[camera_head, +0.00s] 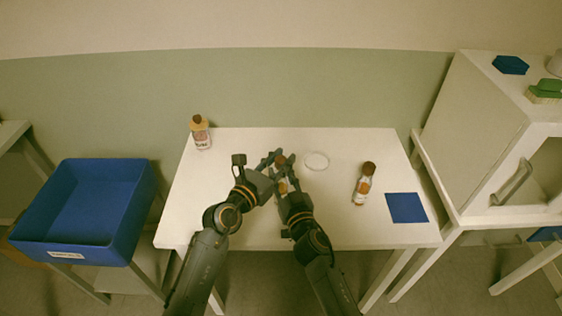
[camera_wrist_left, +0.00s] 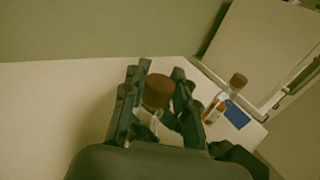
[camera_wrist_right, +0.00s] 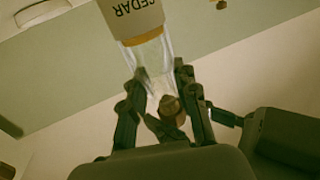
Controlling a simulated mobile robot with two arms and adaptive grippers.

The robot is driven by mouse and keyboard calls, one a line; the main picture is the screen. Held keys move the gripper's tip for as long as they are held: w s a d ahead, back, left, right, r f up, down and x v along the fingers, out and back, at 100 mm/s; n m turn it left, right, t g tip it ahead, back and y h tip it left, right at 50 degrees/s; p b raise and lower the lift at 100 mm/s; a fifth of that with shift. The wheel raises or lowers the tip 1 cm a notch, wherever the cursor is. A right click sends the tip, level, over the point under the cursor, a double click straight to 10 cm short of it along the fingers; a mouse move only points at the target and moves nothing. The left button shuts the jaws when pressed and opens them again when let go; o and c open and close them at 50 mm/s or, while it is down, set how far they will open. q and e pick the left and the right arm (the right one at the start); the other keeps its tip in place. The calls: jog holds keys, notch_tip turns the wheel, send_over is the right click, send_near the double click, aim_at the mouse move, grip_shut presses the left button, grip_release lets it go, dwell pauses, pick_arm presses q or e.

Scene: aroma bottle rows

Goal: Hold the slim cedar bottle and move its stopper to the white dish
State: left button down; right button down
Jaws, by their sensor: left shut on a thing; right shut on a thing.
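The slim cedar bottle (camera_wrist_right: 148,60), clear glass with an amber band and a white "CEDAR" label, appears upside down in the right wrist view. My right gripper (camera_wrist_right: 158,82) is shut on its glass. The brown stopper (camera_wrist_left: 157,91) is between the fingers of my left gripper (camera_wrist_left: 158,78), which is shut on it, at the bottle's top end. The stopper also shows in the head view (camera_head: 280,160). I cannot tell whether it is still seated. In the head view my grippers hide most of the bottle. The white dish (camera_head: 317,161) lies on the table just right of them.
A brown-topped bottle (camera_head: 200,133) stands at the table's back left, another (camera_head: 363,184) right of the dish. A blue square (camera_head: 406,207) lies near the table's right edge. A blue bin (camera_head: 85,210) is at left, a white cabinet (camera_head: 470,130) at right. The table's back middle is clear.

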aim_at(281, 159)
pick_arm(q)
jog(key=shift+r, duration=0.1)
pick_arm(e)
jog(key=shift+f, duration=0.1)
pick_arm(q)
jog(key=shift+r, duration=1.9)
pick_arm(e)
jog(key=c, duration=0.9)
grip_release()
jog(key=shift+c, duration=0.2)
jog(key=v, duration=1.2)
jog(key=shift+w, duration=0.1)
